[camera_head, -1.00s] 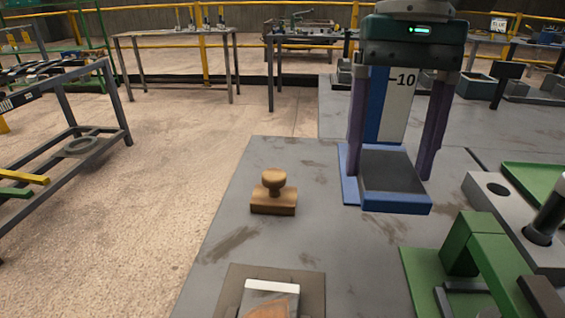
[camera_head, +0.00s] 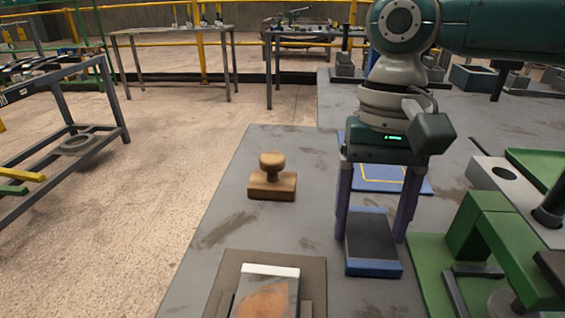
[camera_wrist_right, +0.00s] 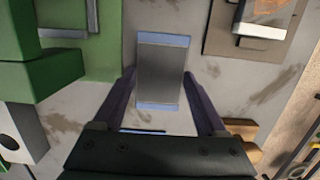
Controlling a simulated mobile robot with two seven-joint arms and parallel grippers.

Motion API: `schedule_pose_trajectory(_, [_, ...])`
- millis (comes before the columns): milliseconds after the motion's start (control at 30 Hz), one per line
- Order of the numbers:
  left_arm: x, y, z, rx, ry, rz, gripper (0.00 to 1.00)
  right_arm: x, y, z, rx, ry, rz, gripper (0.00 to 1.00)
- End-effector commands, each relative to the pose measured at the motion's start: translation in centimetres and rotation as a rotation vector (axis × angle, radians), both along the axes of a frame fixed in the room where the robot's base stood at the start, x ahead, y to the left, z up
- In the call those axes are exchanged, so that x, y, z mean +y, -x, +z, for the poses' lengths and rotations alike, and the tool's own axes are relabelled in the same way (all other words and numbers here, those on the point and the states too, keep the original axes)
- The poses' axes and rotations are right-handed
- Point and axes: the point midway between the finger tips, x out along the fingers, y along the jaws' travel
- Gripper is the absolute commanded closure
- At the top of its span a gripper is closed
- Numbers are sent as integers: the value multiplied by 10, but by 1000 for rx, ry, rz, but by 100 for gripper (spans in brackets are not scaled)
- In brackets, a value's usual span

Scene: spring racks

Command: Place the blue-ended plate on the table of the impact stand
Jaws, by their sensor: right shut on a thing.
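The blue-ended plate (camera_head: 371,238) is a dark grey slab with a blue strip at each end. My right gripper (camera_head: 370,230) points down and is shut on its two long sides. The plate also shows between the fingers in the right wrist view (camera_wrist_right: 160,75). It appears held level over the bench, but its height is unclear. A green frame (camera_head: 485,225) on a green base, probably the impact stand, is just to its right, with a grey metal piece (camera_head: 462,290) low inside. The frame also shows at left in the wrist view (camera_wrist_right: 45,75). My left gripper is out of view.
A blue pad with a yellow outline (camera_head: 378,178) lies behind the plate. A wooden stamp-like block (camera_head: 272,182) stands to the left. A white-edged block (camera_head: 268,285) sits on a grey-brown base in front. Bench between them is clear.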

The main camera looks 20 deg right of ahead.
Motion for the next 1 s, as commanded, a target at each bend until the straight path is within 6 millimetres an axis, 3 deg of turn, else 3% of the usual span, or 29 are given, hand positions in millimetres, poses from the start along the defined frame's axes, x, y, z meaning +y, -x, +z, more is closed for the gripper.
schedule_pose_trajectory(200, [0,0,2,0,0,1,50,1,-1,-1,-2,-2,0,100])
schedule_pose_trajectory(233, [0,0,1,0,1,1,50,0,0,-2,-1,-1,0,22])
schedule_pose_trajectory(300, [0,0,1,0,2,2,50,0,0,-2,-1,-1,0,14])
schedule_pose_trajectory(633, [-3,0,0,0,10,7,50,0,-1,2,-2,1,0,13])
schedule_pose_trajectory(767, [-3,0,7,0,10,7,50,-1,-3,22,-4,0,0,13])
schedule_pose_trajectory(1000, [-2,0,19,-1,10,6,50,-5,-11,76,-4,-1,0,13])
